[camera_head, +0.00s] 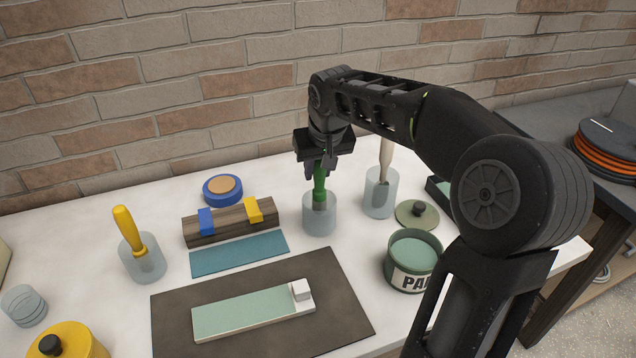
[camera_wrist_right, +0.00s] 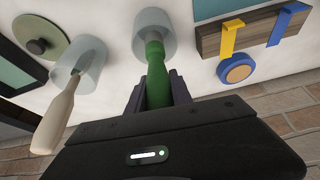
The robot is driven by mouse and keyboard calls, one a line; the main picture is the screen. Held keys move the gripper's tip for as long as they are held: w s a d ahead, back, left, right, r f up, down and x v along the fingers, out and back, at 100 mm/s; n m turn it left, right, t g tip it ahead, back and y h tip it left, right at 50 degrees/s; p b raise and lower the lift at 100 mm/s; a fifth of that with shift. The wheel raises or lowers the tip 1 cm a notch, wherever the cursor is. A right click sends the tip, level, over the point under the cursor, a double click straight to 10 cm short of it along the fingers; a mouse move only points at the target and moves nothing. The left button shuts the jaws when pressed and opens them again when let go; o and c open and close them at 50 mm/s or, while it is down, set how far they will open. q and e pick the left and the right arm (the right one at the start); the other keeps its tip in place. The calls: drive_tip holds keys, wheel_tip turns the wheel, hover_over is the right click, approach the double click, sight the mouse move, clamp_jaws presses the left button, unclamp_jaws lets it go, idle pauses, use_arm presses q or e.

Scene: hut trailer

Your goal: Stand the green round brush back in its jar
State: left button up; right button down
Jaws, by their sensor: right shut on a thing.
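The green round brush (camera_head: 319,187) is upright in my right gripper (camera_head: 318,170), which is shut on its green handle. The brush's lower end is inside a clear jar (camera_head: 320,222) on the white table. In the right wrist view the green handle (camera_wrist_right: 157,80) lies between the fingers (camera_wrist_right: 157,90) and its far end is within the mouth of the jar (camera_wrist_right: 153,22). I cannot tell whether the bristles touch the jar's bottom. My left gripper is not in view.
Right of this jar stands another jar (camera_head: 379,203) with a pale-handled brush (camera_head: 385,160). An open paint can (camera_head: 412,262) and a lid (camera_head: 417,214) are nearby. A wooden block (camera_head: 228,224) with clips lies left. A yellow-handled brush (camera_head: 128,229) stands in a jar further left.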

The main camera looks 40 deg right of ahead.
sight(318, 181)
drive_tip(key=shift+f, duration=1.85)
drive_tip(key=shift+f, duration=0.1)
drive_tip(key=shift+f, duration=0.15)
drive_tip(key=c, duration=1.1)
unclamp_jaws()
drive_tip(key=shift+c, duration=0.2)
drive_tip(key=shift+r, duration=0.2)
drive_tip(key=shift+r, duration=0.2)
drive_tip(key=v, duration=1.1)
drive_tip(key=shift+s+r, duration=0.25)
drive_tip(key=shift+r, duration=0.1)
